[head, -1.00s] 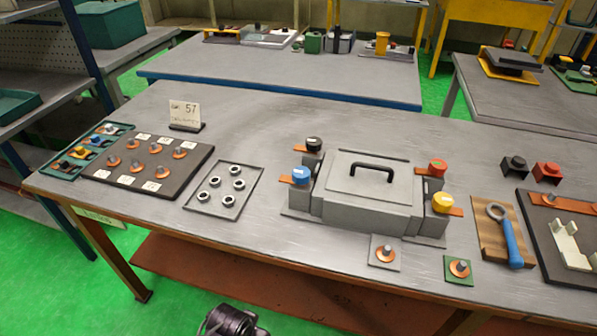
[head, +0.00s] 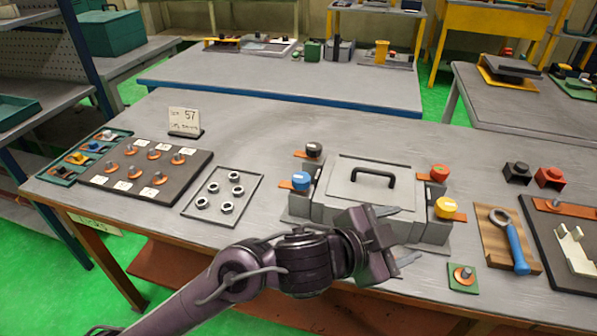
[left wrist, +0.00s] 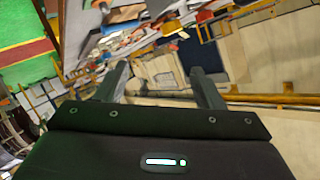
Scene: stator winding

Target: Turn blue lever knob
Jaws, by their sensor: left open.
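The blue lever knob (head: 301,181) sits on the left front corner of the grey box (head: 372,194) in the head view. A copper strip sticks out to its left. A black knob (head: 313,150), a red knob (head: 439,173) and a yellow knob (head: 445,208) sit on the other corners. My left gripper (head: 397,237) is over the table's front, in front of the box and to the right of the blue knob. Its fingers are apart and empty in the left wrist view (left wrist: 163,85), which shows no blue knob. My right gripper is not in view.
A tray of metal nuts (head: 223,194) and a dark terminal board (head: 145,170) lie left of the box. A blue-handled wrench (head: 512,240) and a green square with a stud (head: 463,278) lie right. The number card (head: 185,121) stands behind. Table between card and box is clear.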

